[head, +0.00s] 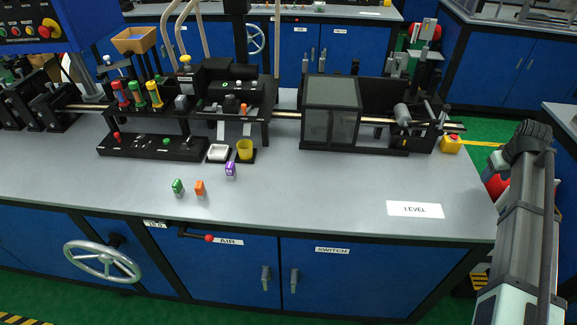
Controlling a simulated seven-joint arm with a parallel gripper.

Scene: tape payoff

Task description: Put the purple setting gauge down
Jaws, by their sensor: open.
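The purple setting gauge (230,170) is a small purple block with pale markings on it. It rests on the grey bench top (320,195), in front of the yellow cup. Nothing is gripping it. An orange gauge (200,188) and a green gauge (178,186) stand close by to its front left. My arm rises at the right edge of the head view, far from the gauges. I cannot make out my gripper or its fingers in this view.
A yellow cup (245,150) and a white tray (218,153) sit behind the purple gauge. A black machine line with a dark clear-sided box (331,112) runs along the back. A LEVEL label (414,209) lies at the front right. The bench's middle front is clear.

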